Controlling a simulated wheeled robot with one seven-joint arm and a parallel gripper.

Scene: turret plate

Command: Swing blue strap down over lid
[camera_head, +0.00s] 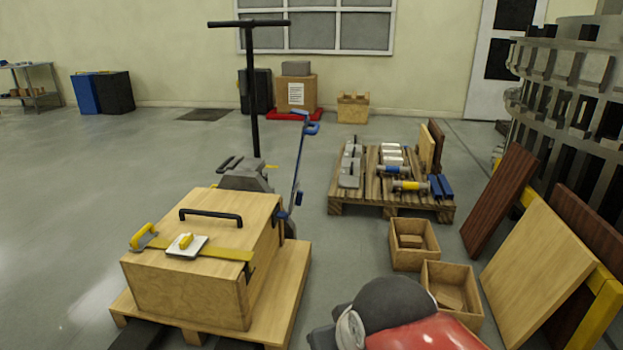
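A wooden box (188,283) stands on a pallet at the lower left, closed by a wooden lid (222,212) with a black handle (211,217). The blue strap (297,165) stands upright, slightly tilted, at the box's far right side. Its blue hooked end (309,126) is at the top, well above the lid, and its lower end is near the lid's right edge. A yellow strap (215,249) lies across the near part of the lid. My gripper's fingers do not show; only a red and dark part of my arm is at the bottom.
A pallet jack's tall black T-handle (252,95) rises just behind the box. Two small open wooden boxes (412,242) sit to the right, before a pallet (346,209) of metal parts. Boards (540,266) lean at the right. The floor at the left is clear.

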